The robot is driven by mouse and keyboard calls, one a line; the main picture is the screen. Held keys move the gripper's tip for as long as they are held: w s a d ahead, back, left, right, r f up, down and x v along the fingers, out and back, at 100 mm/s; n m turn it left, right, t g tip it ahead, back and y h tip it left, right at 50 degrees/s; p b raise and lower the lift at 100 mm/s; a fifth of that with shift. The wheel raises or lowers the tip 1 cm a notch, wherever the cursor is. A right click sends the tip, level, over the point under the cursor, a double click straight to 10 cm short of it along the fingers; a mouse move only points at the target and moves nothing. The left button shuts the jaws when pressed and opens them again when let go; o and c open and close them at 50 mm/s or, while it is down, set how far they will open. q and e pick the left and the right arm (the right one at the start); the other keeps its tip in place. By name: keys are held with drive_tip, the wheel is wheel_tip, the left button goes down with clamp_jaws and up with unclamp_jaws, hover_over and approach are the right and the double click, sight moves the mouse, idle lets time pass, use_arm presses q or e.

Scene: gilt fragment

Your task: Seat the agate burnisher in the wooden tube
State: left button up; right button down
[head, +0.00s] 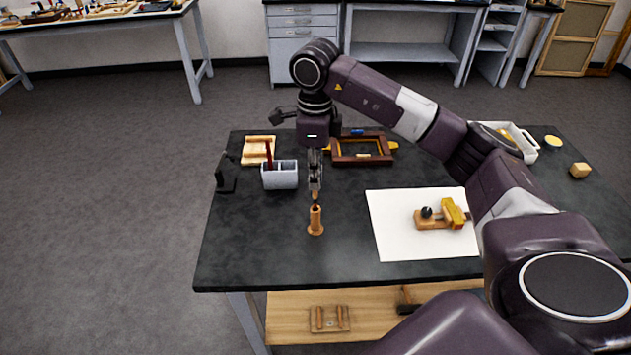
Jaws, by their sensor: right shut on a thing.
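The wooden tube (316,224) stands upright on the dark table, left of the white sheet, with a wider foot at its base. My right gripper (315,187) points straight down over the tube and is shut on the agate burnisher (315,202). Only a small, dark reddish part of the burnisher shows, between the fingertips and the tube's mouth; my fingers hide the rest. The burnisher looks upright and in line with the tube. I cannot tell whether its lower end is inside the mouth or just above it. My left gripper is not in view.
A grey divided holder (280,180) stands close to the left of my right gripper. Behind are a brown frame (361,160) and a wooden block set (258,144). A wooden clamp-like piece (436,221) lies on the white sheet (398,238). The table's front left is clear.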

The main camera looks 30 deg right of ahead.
sight(315, 202)
wheel_tip(315, 202, down, 2)
drive_tip(key=shift+f, duration=0.1)
drive_tip(key=shift+f, duration=0.1)
drive_tip(key=shift+f+b, duration=0.4)
drive_tip(key=shift+f, duration=0.2)
drive_tip(key=c, duration=2)
unclamp_jaws()
drive_tip(key=shift+c, duration=0.2)
drive_tip(key=shift+r, duration=0.1)
